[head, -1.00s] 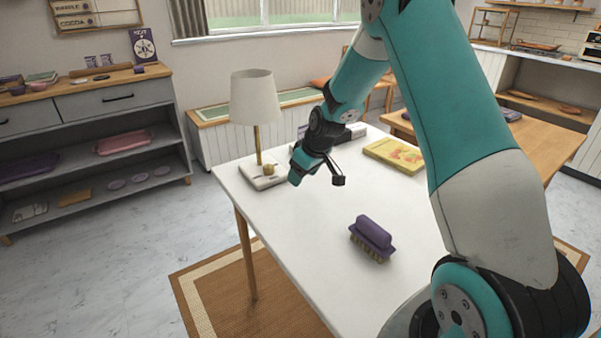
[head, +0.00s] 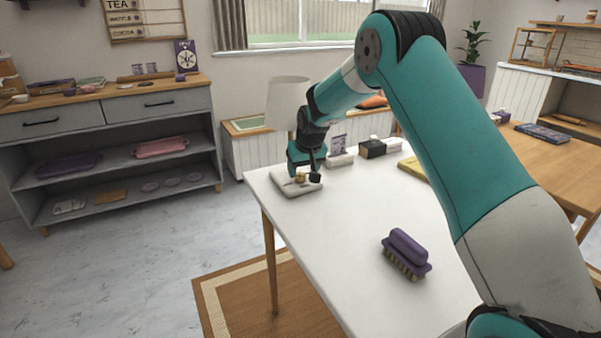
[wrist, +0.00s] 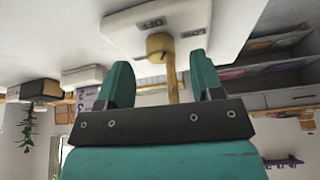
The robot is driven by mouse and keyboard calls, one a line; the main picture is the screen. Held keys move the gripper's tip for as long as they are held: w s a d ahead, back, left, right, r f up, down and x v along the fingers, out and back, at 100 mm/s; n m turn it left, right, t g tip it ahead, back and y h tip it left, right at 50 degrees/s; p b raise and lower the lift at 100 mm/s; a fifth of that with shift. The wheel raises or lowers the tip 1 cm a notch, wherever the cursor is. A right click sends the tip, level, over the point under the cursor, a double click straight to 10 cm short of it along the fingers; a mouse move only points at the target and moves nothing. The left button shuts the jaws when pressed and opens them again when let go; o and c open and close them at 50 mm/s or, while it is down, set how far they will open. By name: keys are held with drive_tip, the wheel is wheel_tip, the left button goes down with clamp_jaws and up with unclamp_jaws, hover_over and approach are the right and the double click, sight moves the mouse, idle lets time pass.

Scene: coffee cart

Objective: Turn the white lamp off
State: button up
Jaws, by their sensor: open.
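The white lamp stands at the table's far left corner; its pale shade (head: 287,103) shows partly behind my arm, and its flat white base (head: 284,187) rests on the table. A small gold knob (head: 300,178) sits on the base. In the wrist view, which looks upside down, the knob (wrist: 159,44) is just beyond my fingertips, roughly centred between them, beside an "OFF" label on the base (wrist: 190,17). The gold stem (wrist: 171,82) runs behind it. My gripper (wrist: 160,68) is open and empty; in the head view my gripper (head: 305,176) is over the base. Contact with the knob cannot be told.
A purple brush (head: 407,253) lies on the white table (head: 350,220). A dark box (head: 372,148), a small card stand (head: 340,158) and a yellow book (head: 413,168) are along the far side. The table's middle is clear.

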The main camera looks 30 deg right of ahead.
sight(300, 174)
drive_tip(key=shift+w+d+f, duration=0.15)
drive_tip(key=shift+w+f, duration=0.95)
drive_tip(key=shift+f, duration=0.3)
drive_tip(key=shift+c, duration=0.3)
drive_tip(key=c, duration=0.8)
drive_tip(key=shift+d+r+n+y+p, duration=0.15)
drive_tip(key=shift+n+y+p, duration=0.35)
drive_tip(key=shift+n, duration=0.6)
drive_tip(key=shift+c, duration=0.2)
drive_tip(key=shift+n+y, duration=0.4)
drive_tip(key=shift+n, duration=0.8)
drive_tip(key=o, duration=0.9)
